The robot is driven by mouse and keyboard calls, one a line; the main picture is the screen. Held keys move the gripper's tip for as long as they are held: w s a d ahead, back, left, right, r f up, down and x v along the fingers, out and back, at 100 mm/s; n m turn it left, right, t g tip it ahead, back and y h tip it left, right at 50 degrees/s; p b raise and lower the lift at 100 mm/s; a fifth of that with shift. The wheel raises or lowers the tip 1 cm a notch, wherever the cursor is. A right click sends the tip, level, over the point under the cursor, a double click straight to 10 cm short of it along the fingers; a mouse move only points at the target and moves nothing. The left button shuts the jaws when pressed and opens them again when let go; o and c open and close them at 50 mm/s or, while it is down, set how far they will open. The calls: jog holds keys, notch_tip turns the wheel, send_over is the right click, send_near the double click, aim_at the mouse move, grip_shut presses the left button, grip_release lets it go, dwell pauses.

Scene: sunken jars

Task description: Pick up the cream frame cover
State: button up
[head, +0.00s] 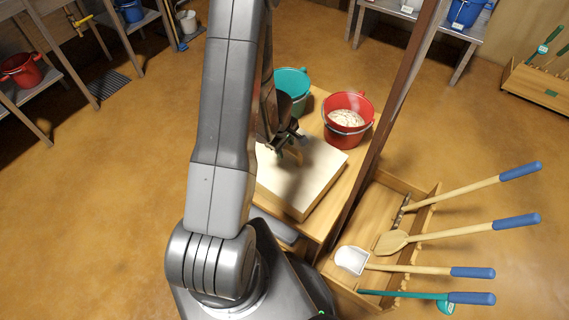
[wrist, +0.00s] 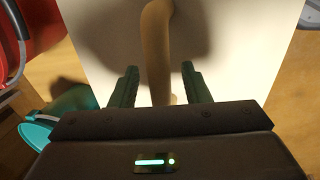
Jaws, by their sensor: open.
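The cream frame cover (head: 318,168) is a pale square panel with wooden sides, lying flat on a wooden table in the head view. It fills much of the wrist view (wrist: 235,45), where a tan bar-like handle (wrist: 156,45) stands out from it. My gripper (head: 290,140) is over the cover, partly hidden by my arm. In the wrist view, its two dark green fingers (wrist: 158,82) are apart, one on each side of the handle. I cannot tell whether they touch it. My arm hides the cover's left part in the head view.
A red bucket (head: 364,104) with pale contents and a teal bucket (head: 291,81) stand behind the cover. A dark post (head: 389,112) rises right of the table. A wooden rack (head: 422,189) with several long-handled tools is at right. Open floor lies left.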

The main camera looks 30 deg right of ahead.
grip_shut()
dwell(0.3)
